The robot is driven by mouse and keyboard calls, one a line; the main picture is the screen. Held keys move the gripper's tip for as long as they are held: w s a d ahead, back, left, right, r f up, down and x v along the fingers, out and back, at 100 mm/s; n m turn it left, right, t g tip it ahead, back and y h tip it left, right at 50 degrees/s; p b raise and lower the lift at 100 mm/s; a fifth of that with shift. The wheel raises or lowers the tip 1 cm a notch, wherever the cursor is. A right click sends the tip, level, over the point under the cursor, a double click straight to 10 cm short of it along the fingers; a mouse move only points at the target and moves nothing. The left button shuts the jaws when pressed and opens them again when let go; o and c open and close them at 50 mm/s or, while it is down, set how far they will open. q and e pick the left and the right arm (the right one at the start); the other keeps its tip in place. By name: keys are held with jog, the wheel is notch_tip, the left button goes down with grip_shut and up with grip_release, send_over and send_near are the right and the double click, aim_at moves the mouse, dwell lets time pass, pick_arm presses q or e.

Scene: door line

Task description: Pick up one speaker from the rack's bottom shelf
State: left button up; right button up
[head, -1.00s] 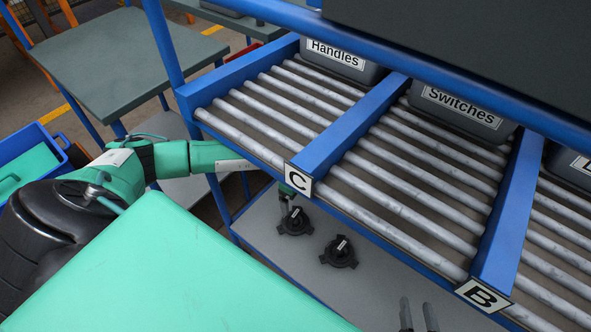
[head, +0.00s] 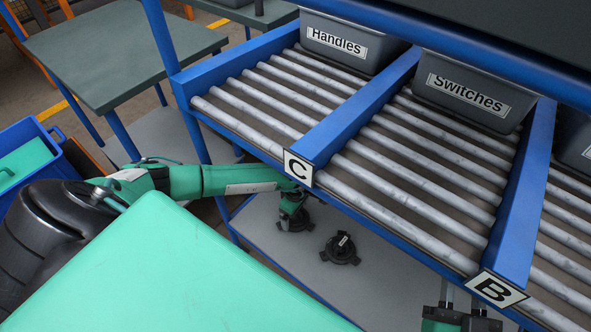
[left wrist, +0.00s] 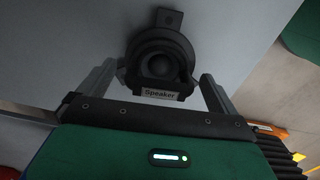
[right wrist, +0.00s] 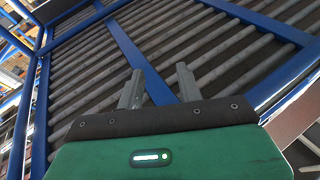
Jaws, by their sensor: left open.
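Two black round speakers lie on the rack's grey bottom shelf (head: 270,236). The left speaker (head: 296,225) is partly hidden under my left gripper (head: 293,208); the other speaker (head: 340,250) lies to its right with nothing over it. In the left wrist view, a speaker (left wrist: 162,65) labelled "Speaker" sits between the tips of my open left gripper (left wrist: 158,88), with a visible gap at the fingers. My right gripper (right wrist: 160,88) has its fingers apart and nothing between them. It also shows at the bottom of the head view (head: 448,297).
The roller shelf (head: 260,105) with blue dividers and the C sign (head: 299,168) lies just above my left gripper. Grey bins for Handles (head: 345,45) and Switches (head: 468,95) stand on it. A table (head: 120,60) and a blue crate (head: 35,150) are at left.

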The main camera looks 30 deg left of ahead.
pick_arm(q)
jog(key=shift+f, duration=0.4)
jog(key=shift+r, duration=0.1)
jog(key=c, duration=1.2)
